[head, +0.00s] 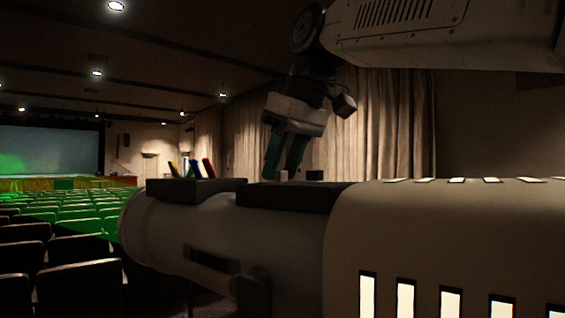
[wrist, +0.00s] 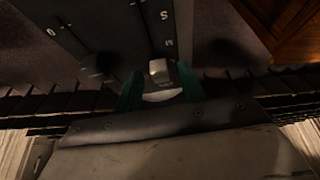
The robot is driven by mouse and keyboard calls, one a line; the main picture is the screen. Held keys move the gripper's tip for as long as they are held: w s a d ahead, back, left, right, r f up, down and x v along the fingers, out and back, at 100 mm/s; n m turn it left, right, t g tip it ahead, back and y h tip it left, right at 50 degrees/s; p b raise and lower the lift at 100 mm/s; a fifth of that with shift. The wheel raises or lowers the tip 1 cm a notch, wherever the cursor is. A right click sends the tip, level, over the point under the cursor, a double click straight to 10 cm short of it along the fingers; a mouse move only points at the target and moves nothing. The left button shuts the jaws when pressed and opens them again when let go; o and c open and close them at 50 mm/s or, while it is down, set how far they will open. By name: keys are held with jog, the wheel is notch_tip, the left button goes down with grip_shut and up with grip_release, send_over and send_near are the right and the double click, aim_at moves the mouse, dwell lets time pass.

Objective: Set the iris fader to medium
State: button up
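A dark control panel (head: 300,196) lies on top of the long pale housing. In the wrist view the panel (wrist: 105,25) carries white letters: an S, and an M nearer my gripper. A grey fader knob (wrist: 159,71) stands in the slot beside these letters, a little past the M on the side away from the S. Any further mark there is hidden. My gripper (head: 283,172) points down at the panel with its teal fingers apart. In the wrist view my gripper (wrist: 158,82) has one finger on each side of the knob; I cannot tell whether they touch it.
A second, dark knob (wrist: 98,65) stands left in a slot marked 0. In the head view, a dark holder (head: 190,188) with coloured pieces stands left of the panel. The pale vented housing (head: 440,235) fills the right. Rows of seats (head: 75,285) lie beyond.

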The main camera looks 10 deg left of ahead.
grip_shut()
jog(key=shift+s+d, duration=0.4)
jog(key=shift+d, duration=0.3)
jog(key=shift+s+d, duration=0.4)
jog(key=shift+d, duration=0.25)
grip_release()
jog(key=shift+r, duration=0.1)
jog(key=v, duration=0.7)
jog(key=shift+r, duration=0.35)
